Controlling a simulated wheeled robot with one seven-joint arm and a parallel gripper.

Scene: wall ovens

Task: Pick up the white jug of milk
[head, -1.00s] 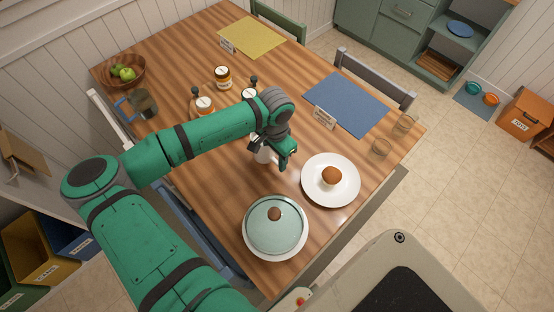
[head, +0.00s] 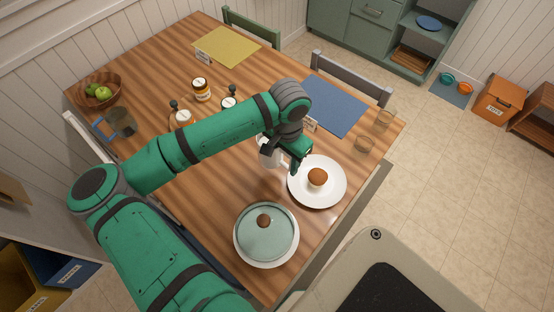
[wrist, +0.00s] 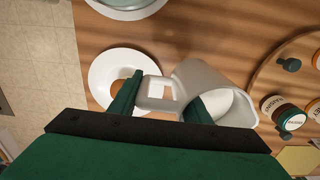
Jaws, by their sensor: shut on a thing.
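The white jug (head: 268,154) is in front of my forearm in the head view, left of the white plate and partly hidden by my gripper (head: 288,162). In the wrist view the jug (wrist: 200,78) shows its handle on the left and white milk inside its mouth. My gripper (wrist: 160,103) is shut on the jug: one finger is outside the handle and the other reaches into the mouth. The jug looks slightly tilted in the wrist view. I cannot tell how far its base is above the table.
A white plate with a muffin (head: 317,178) is close right of the jug. A lidded dish (head: 265,232) stands nearer. Jars (head: 201,89), a fruit bowl (head: 102,92), a glass pitcher (head: 122,122) and glasses (head: 364,143) stand elsewhere on the wooden table (head: 205,185).

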